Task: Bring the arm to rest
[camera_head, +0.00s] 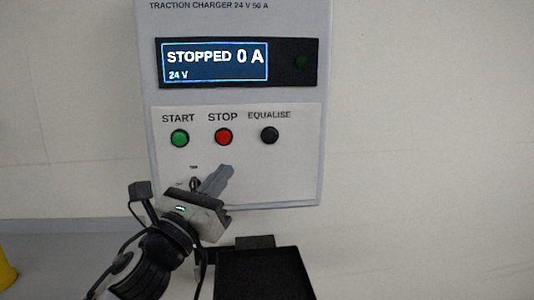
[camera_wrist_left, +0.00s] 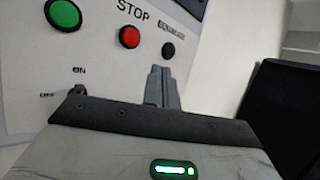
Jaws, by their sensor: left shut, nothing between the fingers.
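My left gripper (camera_head: 224,174) comes in from the lower left in the head view, in front of the lower part of a traction charger's panel (camera_head: 285,175). Its fingers are together with nothing between them; they also show in the left wrist view (camera_wrist_left: 160,75). The fingertips point up toward the area below the red STOP button (camera_head: 224,136) and, in this view, appear apart from it. The gripper body partly hides a small switch (camera_head: 195,184), which shows at the left of the wrist view with ON and OFF labels. My right gripper is not in view.
The charger also has a green START button (camera_head: 180,138), a black EQUALISE button (camera_head: 269,135) and a display (camera_head: 215,63) reading STOPPED 0 A, 24 V. A black tray-like thing (camera_head: 262,275) is below the charger. A yellow object (camera_head: 6,272) is at far left. The wall to the right is bare.

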